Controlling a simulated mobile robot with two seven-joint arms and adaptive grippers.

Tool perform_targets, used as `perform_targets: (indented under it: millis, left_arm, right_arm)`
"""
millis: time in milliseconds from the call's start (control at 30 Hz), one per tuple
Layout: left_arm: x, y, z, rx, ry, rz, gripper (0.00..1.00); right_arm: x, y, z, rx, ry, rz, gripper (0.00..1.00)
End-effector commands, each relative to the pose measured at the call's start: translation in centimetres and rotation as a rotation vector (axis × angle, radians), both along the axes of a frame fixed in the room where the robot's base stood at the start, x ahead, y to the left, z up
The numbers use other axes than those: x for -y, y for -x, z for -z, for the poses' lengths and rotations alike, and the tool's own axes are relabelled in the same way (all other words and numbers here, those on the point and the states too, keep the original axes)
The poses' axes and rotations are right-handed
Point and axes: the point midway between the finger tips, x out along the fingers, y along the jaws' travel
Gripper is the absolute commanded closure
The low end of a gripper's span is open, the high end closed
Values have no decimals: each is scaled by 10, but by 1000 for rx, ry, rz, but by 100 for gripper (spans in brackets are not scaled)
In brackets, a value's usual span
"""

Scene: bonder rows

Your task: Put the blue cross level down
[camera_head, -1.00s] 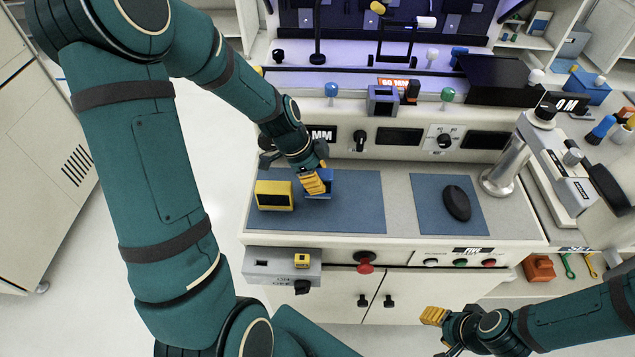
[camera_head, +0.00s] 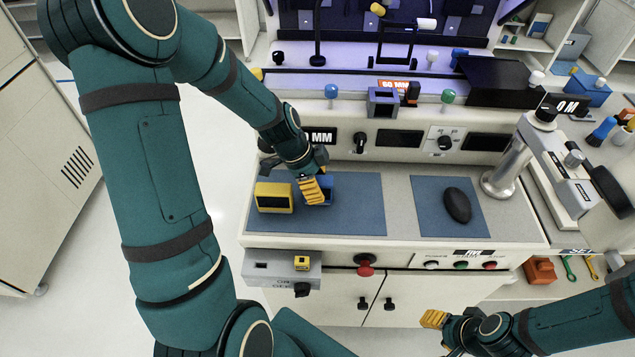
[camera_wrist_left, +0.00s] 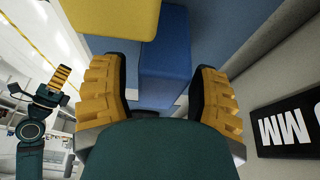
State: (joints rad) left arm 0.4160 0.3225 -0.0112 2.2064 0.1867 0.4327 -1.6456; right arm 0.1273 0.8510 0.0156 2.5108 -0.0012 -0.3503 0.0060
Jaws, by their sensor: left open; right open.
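The blue cross level (camera_head: 326,187) is at the blue mat (camera_head: 352,212) on the left of the bench, just right of a yellow block (camera_head: 274,198). My left gripper (camera_head: 312,191) is at the level and partly hides it in the head view. In the left wrist view, the level (camera_wrist_left: 167,55) lies between the open yellow fingers of my left gripper (camera_wrist_left: 158,92), with gaps showing beside it. Whether its underside rests fully on the mat is hidden. My right gripper (camera_head: 436,319) is open and empty, low in front of the bench.
The yellow block stands close beside the level and also shows in the left wrist view (camera_wrist_left: 115,15). A black mouse-like object (camera_head: 457,204) lies on the right mat (camera_head: 428,220). The front panel with knobs rises behind. A metal column (camera_head: 503,165) stands at the right.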

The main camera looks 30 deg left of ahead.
Motion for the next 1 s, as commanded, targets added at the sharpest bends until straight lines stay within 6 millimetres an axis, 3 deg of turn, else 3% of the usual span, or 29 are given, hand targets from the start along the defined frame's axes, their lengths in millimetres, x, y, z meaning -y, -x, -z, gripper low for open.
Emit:
perform_targets:
  millis: [500, 700, 1000]
  left_arm:
    - [-33, 19, -91, 5, -3, -2, 39]
    - [-38, 23, -107, 2, -1, -1, 39]
    - [-39, 24, -109, 2, -1, -1, 39]
  right_arm:
    - [1, -5, -16, 11, 2, 9, 53]
    - [1, -6, -18, 13, 3, 10, 53]
    - [1, -6, -18, 14, 3, 11, 53]
